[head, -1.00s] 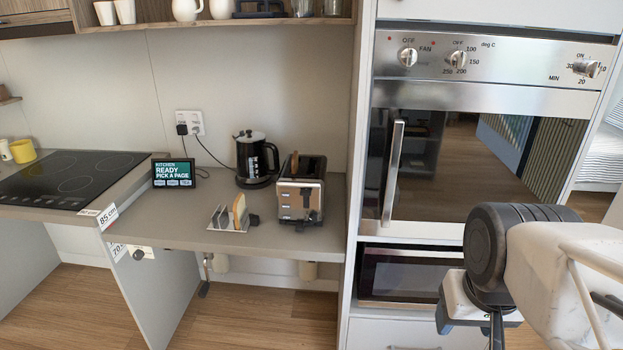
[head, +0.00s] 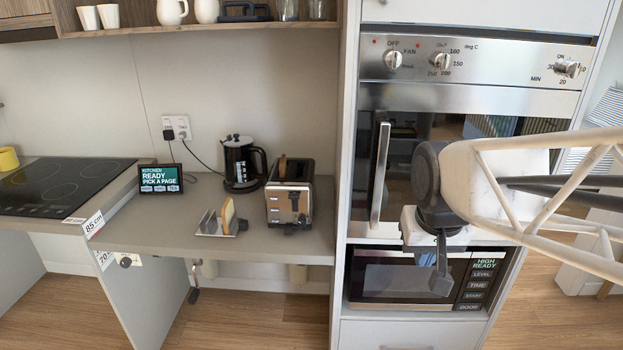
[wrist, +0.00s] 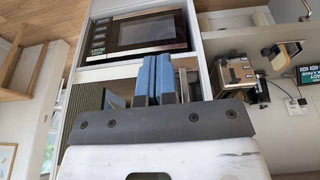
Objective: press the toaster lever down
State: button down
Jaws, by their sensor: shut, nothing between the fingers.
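The toaster (head: 289,200) is silver and black and stands on the counter, right of the kettle. In the wrist view the toaster (wrist: 236,72) is right of the fingers. My gripper (head: 441,285) is in front of the lower oven unit, to the right of the toaster and apart from it. Its blue fingers (wrist: 154,78) are shut together with nothing between them.
A bread rack (head: 210,228) with a slice stands front-left of the toaster. The kettle (head: 240,163) and a small screen (head: 160,179) stand behind and left. A tall oven cabinet (head: 343,200) with a protruding handle (head: 380,175) rises right of the counter.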

jog(key=w+a, duration=0.4)
jog(key=w, duration=0.6)
jog(key=n+t+y, duration=0.1)
jog(key=n+t, duration=0.1)
send_near(294, 195)
jog(key=shift+w+f, duration=0.1)
jog(key=shift+f, duration=0.05)
jog(key=shift+x, duration=3.35)
jog(key=shift+f, duration=0.15)
